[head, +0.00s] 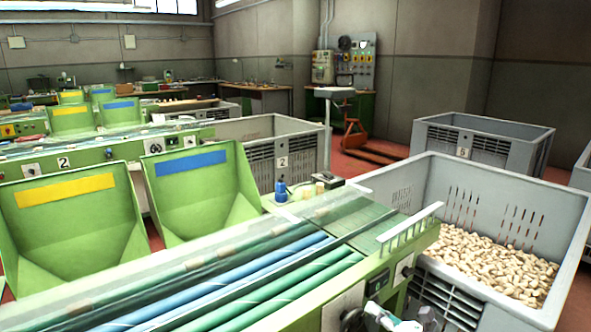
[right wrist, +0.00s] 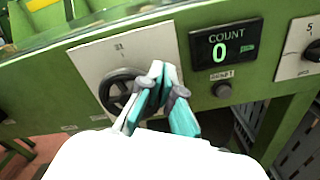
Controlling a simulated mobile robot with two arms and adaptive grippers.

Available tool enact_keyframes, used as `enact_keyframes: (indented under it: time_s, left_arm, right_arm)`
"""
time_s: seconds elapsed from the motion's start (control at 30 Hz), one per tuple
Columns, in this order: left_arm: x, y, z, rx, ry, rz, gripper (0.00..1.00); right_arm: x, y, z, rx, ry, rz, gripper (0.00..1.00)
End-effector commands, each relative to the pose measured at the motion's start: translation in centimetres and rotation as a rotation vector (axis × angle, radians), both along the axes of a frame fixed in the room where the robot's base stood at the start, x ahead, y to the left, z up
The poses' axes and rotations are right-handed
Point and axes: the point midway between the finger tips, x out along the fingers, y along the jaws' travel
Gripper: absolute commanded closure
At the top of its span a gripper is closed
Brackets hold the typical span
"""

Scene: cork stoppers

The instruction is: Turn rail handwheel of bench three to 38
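The rail handwheel (right wrist: 113,99), black with spokes, sits on a pale plate (right wrist: 92,62) on the green bench front in the right wrist view. It also shows at the bottom of the head view (head: 353,321). My right gripper (right wrist: 158,70) has its teal-padded fingers drawn together at the wheel's right side, covering part of the rim. I cannot tell whether anything is between the tips. In the head view, my right gripper (head: 388,316) is beside the wheel. A count display (right wrist: 226,50) reads 0. My left gripper is not in view.
A reset button (right wrist: 222,90) sits below the display, with a dial (right wrist: 313,50) further right. A grey crate (head: 570,215) of corks stands right of the bench. Green hoppers (head: 200,190) stand behind the bench's rails.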

Motion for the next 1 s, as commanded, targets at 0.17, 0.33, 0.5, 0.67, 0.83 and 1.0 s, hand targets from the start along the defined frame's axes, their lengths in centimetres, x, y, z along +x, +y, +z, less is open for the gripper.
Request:
enact_keyframes:
  time_s: [0.17,0.33,0.5,0.67,0.83,1.0]
  left_arm:
    - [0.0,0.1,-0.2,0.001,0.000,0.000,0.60]
    - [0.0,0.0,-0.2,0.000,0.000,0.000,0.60]
    - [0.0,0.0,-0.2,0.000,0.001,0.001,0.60]
    - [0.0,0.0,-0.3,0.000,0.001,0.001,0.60]
    - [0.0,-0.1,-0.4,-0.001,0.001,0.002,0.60]
    - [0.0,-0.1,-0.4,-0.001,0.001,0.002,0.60]
  right_arm:
    - [-0.1,0.2,-0.2,-0.001,0.004,0.013,1.00]
    - [0.0,-0.3,0.1,-0.001,0.003,0.010,1.00]
    - [-1.4,-1.5,0.1,-0.001,0.003,0.006,1.00]
    - [-2.9,-2.8,0.2,-0.002,0.003,0.004,1.00]
    - [-4.1,-3.8,0.3,0.000,0.001,0.004,1.00]
    - [-4.4,-4.1,0.3,0.001,0.001,0.004,1.00]
